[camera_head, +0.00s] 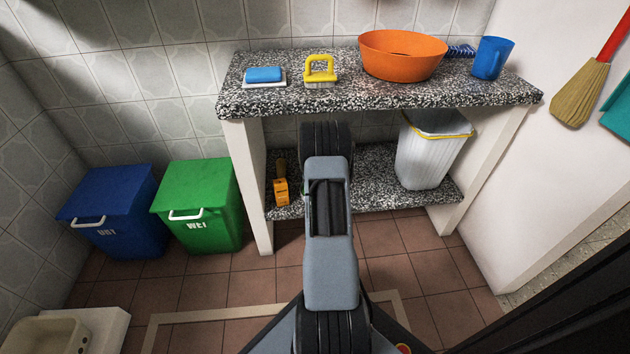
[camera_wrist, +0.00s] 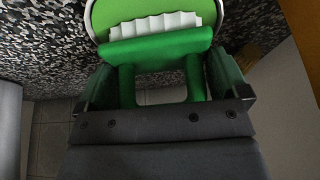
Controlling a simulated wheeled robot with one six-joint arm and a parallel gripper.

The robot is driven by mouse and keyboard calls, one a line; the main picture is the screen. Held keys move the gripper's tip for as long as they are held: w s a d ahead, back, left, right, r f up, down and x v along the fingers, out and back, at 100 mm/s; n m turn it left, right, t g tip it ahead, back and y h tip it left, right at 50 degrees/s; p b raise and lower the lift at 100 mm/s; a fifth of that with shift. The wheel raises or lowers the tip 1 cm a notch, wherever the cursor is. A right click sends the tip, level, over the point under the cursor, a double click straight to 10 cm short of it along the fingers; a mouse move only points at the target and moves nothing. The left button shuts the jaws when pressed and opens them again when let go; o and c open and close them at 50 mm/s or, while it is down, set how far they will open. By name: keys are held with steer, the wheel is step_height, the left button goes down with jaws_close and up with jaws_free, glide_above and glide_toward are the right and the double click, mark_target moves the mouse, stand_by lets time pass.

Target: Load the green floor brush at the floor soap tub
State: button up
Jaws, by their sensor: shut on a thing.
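In the wrist view, my gripper (camera_wrist: 162,80) is shut on the green floor brush (camera_wrist: 155,47), gripping its green frame handle. The brush's white bristles point away from me, toward a round green tub (camera_wrist: 112,12) with a pale rim, which looks like the floor soap tub. The bristles overlap the green inside of the tub in this view; I cannot tell whether they touch it. In the head view, my arm hides the gripper, the brush and nearly all of the tub.
A speckled counter (camera_head: 350,95) carries a blue sponge (camera_head: 264,75), a yellow-handled brush (camera_head: 320,72), an orange basin (camera_head: 402,55) and a blue mug (camera_head: 492,58). Blue (camera_head: 112,210) and green bins (camera_head: 197,205) stand left.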

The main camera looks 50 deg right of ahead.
steer(key=shift+r+p, duration=2)
steer(key=shift+r, duration=1.4)
